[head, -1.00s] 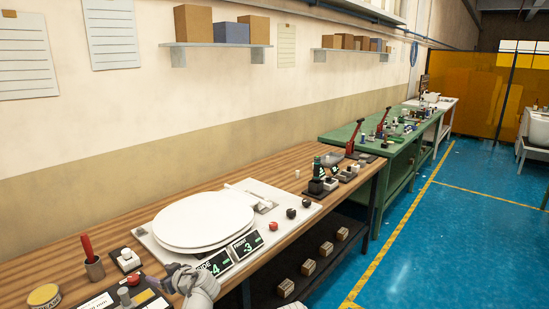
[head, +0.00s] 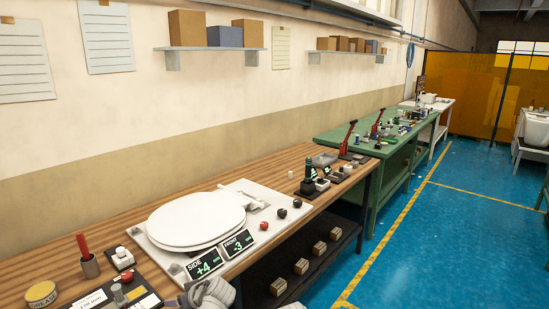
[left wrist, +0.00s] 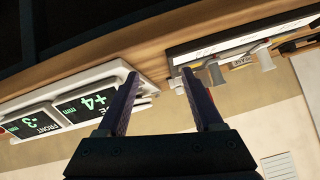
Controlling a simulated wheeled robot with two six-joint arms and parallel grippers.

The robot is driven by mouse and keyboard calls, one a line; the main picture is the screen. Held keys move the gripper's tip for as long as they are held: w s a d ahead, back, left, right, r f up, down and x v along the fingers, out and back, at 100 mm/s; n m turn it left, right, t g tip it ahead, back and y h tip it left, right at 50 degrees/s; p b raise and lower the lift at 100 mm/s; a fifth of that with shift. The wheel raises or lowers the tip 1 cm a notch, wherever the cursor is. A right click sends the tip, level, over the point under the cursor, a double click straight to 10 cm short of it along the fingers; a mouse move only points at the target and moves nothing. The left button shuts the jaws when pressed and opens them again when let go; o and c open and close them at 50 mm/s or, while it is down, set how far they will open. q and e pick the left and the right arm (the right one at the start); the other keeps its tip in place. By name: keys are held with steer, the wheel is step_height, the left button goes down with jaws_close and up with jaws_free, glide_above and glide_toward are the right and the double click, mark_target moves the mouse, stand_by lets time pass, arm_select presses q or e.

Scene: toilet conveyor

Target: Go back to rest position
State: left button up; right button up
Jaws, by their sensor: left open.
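My left arm (head: 209,294) shows at the bottom edge of the head view, in front of the bench; its fingers are not clear there. In the left wrist view my left gripper (left wrist: 160,74) is open, with nothing between its fingers. A white toilet seat (head: 197,219) lies flat on a pale base plate (head: 275,228) on the wooden bench. Two displays at the plate's front read SIDE +4 (head: 204,264) and FRONT -3 (head: 238,244). They also show tilted in the left wrist view. My right gripper is not in view.
A red-handled tool in a cup (head: 89,264), a yellow tin (head: 41,294) and a black tray (head: 118,295) stand at the bench's left end. Black and red knobs (head: 282,213) sit on the plate's right. Wooden blocks (head: 301,266) rest on the lower shelf. Blue floor is open at right.

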arm_select(q)
steer(key=s+d+f+m+g+h+p, duration=0.2)
steer(key=s+d+m, duration=0.3)
steer(key=s+d, duration=0.3)
steer(key=s+d+f+m+g+h+p, duration=0.2)
steer(key=s+d+m+g+h, duration=0.2)
steer(key=s+d, duration=0.5)
steer(key=d+m+h, duration=0.1)
steer(key=d+m, duration=0.1)
steer(key=d, duration=0.2)
steer(key=shift+s+m, duration=0.2)
steer(key=shift+m, duration=0.1)
